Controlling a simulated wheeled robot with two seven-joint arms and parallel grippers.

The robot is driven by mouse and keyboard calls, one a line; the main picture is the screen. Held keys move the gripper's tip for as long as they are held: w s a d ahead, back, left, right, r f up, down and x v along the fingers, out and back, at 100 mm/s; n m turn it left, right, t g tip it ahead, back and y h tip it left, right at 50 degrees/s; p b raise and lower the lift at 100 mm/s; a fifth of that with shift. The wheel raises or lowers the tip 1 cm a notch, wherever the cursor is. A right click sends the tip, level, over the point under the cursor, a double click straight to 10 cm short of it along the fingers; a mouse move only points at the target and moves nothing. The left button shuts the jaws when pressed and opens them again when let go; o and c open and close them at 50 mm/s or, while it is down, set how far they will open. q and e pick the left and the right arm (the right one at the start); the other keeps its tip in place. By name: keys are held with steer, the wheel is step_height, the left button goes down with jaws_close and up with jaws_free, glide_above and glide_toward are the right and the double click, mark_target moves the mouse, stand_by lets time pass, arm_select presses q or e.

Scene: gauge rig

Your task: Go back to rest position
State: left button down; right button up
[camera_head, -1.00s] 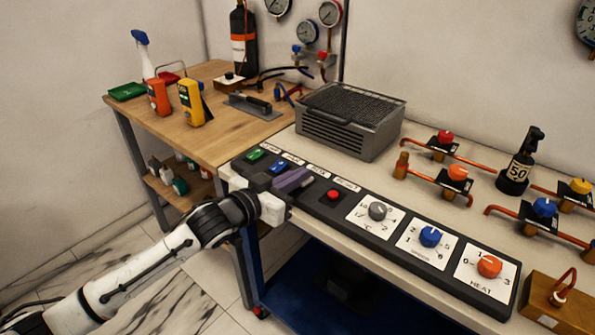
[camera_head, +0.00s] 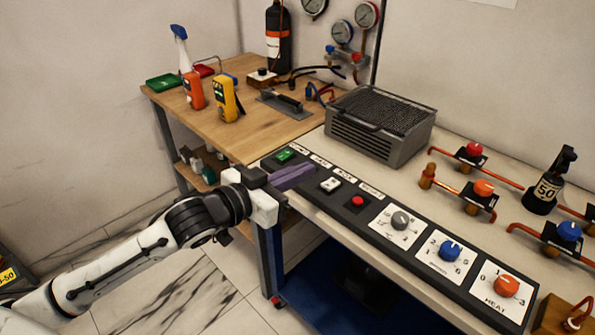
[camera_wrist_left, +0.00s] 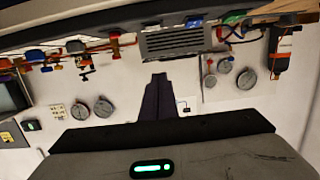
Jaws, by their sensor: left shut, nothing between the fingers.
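My left gripper (camera_head: 290,177) shows in the head view, its arm coming in from the left. Its purple-grey fingers are shut with nothing between them. They are over the left part of the black control panel (camera_head: 376,206) and hide part of its buttons. I cannot tell whether the fingertips touch the panel. In the left wrist view the shut fingers (camera_wrist_left: 158,97) stand out against the wall, and the bench appears upside down along the top. My right gripper is in neither view.
The panel carries a green button (camera_head: 285,155), a red button (camera_head: 357,201) and several knobs, including an orange one (camera_head: 506,285). A grey grilled box (camera_head: 370,140) stands behind it. A wooden table (camera_head: 230,135) with meters is at the back left. Open floor lies left of the bench.

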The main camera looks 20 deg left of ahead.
arm_select(q)
steer(key=shift+s+a+r, duration=0.1)
steer(key=shift+s+r, duration=0.1)
steer(key=shift+s, duration=0.25)
steer(key=s+d+f+n+g+y, duration=0.15)
steer(key=s+f, duration=0.35)
steer(key=f, duration=0.5)
steer(key=s+d+f+g, duration=0.15)
steer(key=s+f, duration=0.35)
steer(key=f, duration=0.5)
steer(key=s+d+f+g+y, duration=0.1)
steer(key=s+d+f+g, duration=0.1)
steer(key=s+f, duration=1.1)
steer(key=shift+s+d+g, duration=0.25)
steer(key=shift+s+g, duration=0.55)
steer(key=shift+s, duration=0.2)
